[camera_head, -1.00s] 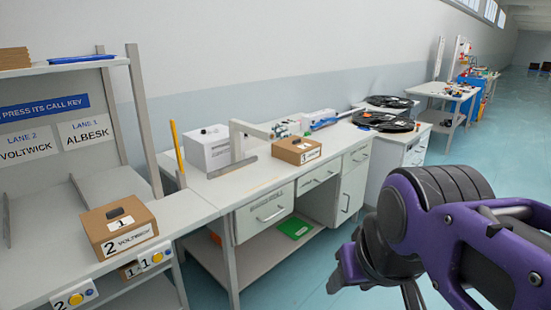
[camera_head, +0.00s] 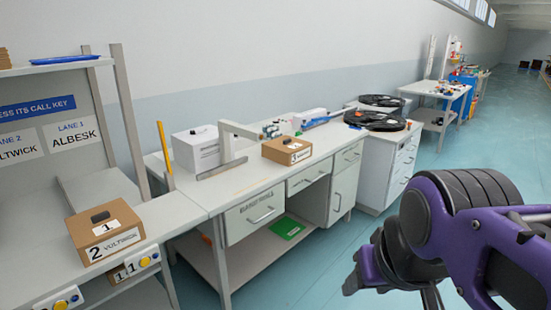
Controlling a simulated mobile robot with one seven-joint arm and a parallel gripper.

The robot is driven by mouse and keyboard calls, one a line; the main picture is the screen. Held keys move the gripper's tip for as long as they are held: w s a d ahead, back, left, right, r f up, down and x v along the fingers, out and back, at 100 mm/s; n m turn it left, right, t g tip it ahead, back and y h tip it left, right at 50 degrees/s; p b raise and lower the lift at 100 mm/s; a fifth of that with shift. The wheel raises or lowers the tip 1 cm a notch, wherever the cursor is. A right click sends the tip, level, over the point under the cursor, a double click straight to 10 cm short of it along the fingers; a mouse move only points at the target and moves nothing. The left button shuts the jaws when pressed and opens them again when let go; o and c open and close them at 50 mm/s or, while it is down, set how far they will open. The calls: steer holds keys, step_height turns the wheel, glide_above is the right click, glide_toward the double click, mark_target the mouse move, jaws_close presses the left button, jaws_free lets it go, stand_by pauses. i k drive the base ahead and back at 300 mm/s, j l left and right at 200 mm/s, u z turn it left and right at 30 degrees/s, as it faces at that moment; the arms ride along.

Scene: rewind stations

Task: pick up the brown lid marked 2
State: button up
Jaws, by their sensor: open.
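A brown box (camera_head: 105,237) stands at the left on the edge of the grey bench. Its front label reads 2 with a name like Voltwick. Its brown top, which looks like a lid (camera_head: 85,222), carries a white label that seems to read 1, with a dark knob or slot. I cannot make out a separate lid marked 2. Another brown box (camera_head: 287,150) with a label that looks like 3 stands further along the bench. My gripper (camera_head: 352,282) is at the lower right, in front of the benches and far from both boxes. It is open and appears empty.
A white box (camera_head: 196,148) and a grey bracket stand on the bench (camera_head: 228,190). Black reels (camera_head: 376,119) lie on a cabinet behind. The blue floor (camera_head: 330,255) before the benches is clear.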

mark_target(288, 143)
steer(key=i+l+z, duration=0.3)
steer(key=i+z, duration=0.2)
steer(key=i+l+z, duration=0.15)
steer(key=i, duration=0.35)
steer(key=i+l+z, duration=0.15)
steer(key=i, duration=0.4)
steer(key=i+l+u, duration=0.1)
steer(key=i+u, duration=0.35)
steer(key=i+l+u, duration=0.2)
steer(key=u, duration=0.25)
steer(key=i+l+u, duration=0.2)
steer(key=i+u, duration=0.15)
steer(key=i, duration=0.15)
steer(key=i+l+u, duration=0.35)
steer(key=i, duration=0.15)
steer(key=i+j, duration=0.1)
steer(key=i, duration=0.35)
steer(key=k+u, duration=0.1)
steer(key=k, duration=0.8)
